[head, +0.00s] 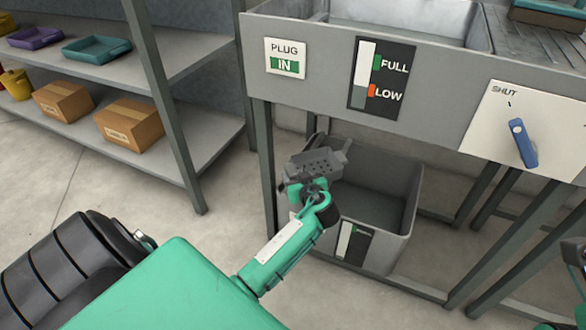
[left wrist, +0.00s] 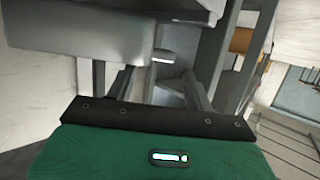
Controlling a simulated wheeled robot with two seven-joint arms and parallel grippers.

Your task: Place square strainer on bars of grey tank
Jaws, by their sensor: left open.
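The upper grey tank (head: 410,85) has a FULL/LOW gauge on its front and an open basin at its top. A ridged grey surface (head: 525,45) lies right of the basin. A teal-rimmed square item (head: 550,14) sits on it, cut by the top edge; I cannot tell whether it is the strainer. My left gripper (head: 326,152) is open and seems empty, below the upper tank and over the lower grey bin's left side. Its fingers show in the left wrist view (left wrist: 163,85). Part of my right arm shows at the right edge; its jaws are unclear.
The lower grey bin (head: 400,225) stands open under the upper tank, between frame legs. A blue lever (head: 522,143) marked SHUT is on the right panel. Shelves at left hold trays and cardboard boxes (head: 130,123). The floor between is clear.

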